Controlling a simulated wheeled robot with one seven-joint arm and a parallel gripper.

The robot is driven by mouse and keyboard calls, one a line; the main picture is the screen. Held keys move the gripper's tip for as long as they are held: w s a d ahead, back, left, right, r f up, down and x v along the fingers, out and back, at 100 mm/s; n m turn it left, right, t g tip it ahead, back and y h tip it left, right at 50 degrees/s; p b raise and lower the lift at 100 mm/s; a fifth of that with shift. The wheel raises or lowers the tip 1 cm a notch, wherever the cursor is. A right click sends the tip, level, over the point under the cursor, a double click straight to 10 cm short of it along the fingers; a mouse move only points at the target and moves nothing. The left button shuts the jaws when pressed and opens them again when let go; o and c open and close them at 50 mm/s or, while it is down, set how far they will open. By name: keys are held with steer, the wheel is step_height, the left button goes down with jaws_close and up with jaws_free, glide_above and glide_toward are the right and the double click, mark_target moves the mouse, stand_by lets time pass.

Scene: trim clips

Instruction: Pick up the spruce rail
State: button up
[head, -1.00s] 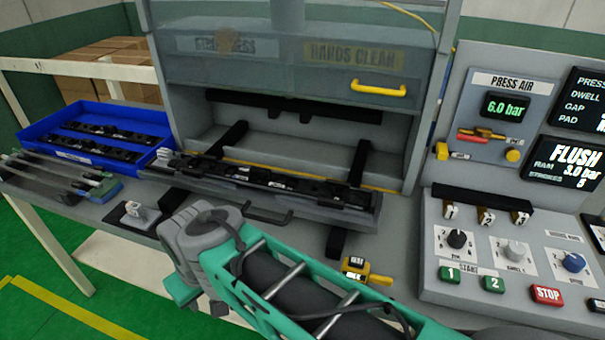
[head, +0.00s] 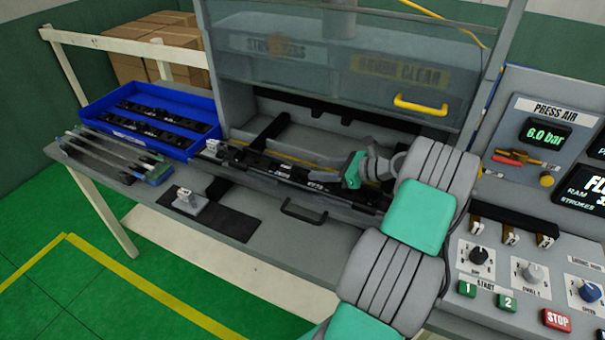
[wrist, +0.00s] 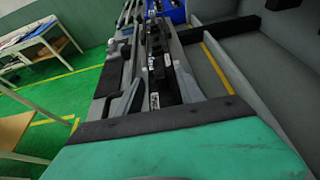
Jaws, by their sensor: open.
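Several long thin rails (head: 112,157) lie side by side on the left end of the bench in the head view, with green and blue pieces at their near right ends. One has a green end, but I cannot tell for sure which is the spruce rail. My gripper (head: 353,170) is over the right part of the long black fixture (head: 285,172) at the press, well to the right of the rails. It is open and appears empty. In the wrist view the fixture runs away from the gripper, with the rails small and far at the top.
A blue tray (head: 205,146) holding black clip strips stands behind the rails. The press (head: 265,148) has a raised clear guard with a yellow handle (head: 420,105). A small grey block (head: 186,199) sits on the bench. A button panel (head: 525,270) stands at right.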

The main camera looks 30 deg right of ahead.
mark_target(303, 170)
steer(key=p+x, duration=0.2)
steer(key=x, duration=0.5)
steer(key=shift+w+a+f, duration=0.1)
steer(key=shift+w+a, duration=0.05)
steer(key=shift+a, duration=0.15)
jaws_close()
stand_by(0.9)
